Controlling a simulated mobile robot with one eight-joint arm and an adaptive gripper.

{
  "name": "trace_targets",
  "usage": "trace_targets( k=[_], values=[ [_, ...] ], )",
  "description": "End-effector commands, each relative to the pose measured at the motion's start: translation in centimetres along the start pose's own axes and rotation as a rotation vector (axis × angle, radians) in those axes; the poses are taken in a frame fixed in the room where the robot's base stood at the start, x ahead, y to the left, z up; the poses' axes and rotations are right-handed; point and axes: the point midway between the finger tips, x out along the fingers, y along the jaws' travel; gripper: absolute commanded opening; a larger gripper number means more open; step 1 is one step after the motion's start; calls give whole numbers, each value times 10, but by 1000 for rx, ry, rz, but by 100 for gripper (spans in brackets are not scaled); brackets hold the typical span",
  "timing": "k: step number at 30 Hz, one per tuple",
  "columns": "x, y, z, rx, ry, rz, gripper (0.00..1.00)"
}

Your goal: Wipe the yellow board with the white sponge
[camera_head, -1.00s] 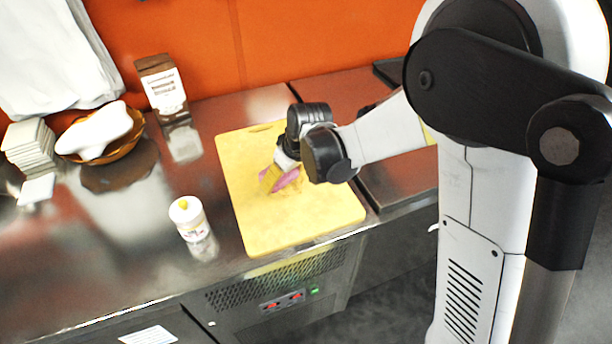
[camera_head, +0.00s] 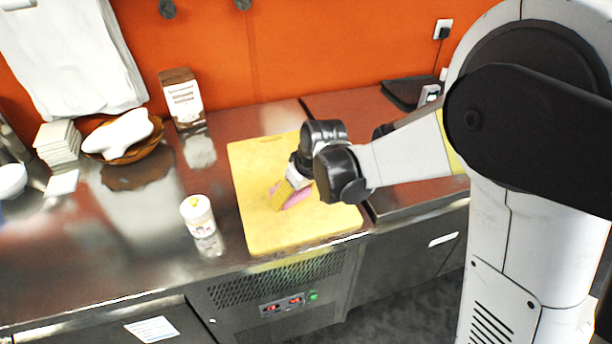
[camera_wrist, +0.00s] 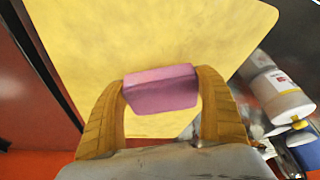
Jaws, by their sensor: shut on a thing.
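The yellow board (camera_head: 260,225) lies flat on the steel counter and fills much of the wrist view (camera_wrist: 150,30). No white sponge shows. A pink block-shaped sponge (camera_head: 297,198) is between my gripper's fingers instead. My gripper (camera_head: 284,194) is over the middle of the board, pointing down, its yellow-brown fingers shut on the pink sponge. In the wrist view the pink sponge (camera_wrist: 160,90) sits between the two fingertips (camera_wrist: 163,82), with the board behind it. I cannot tell whether the sponge touches the board.
A white bottle (camera_head: 200,222) stands left of the board. A brown carton (camera_head: 183,98), a bowl (camera_head: 125,152) with a white item and a stack of pale tiles (camera_head: 57,142) stand further left. The orange wall (camera_head: 290,50) closes the back. Counter between bottle and bowl is clear.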

Motion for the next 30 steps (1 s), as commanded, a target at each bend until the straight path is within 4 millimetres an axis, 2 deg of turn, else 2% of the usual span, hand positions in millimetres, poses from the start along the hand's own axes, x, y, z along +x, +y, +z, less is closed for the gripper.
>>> trace_targets(
  k=[16, 30],
  values=[
    [-44, 1, -27, 6, 1, 2, 49],
    [-46, 1, -29, 7, 1, 3, 49]
  ],
)
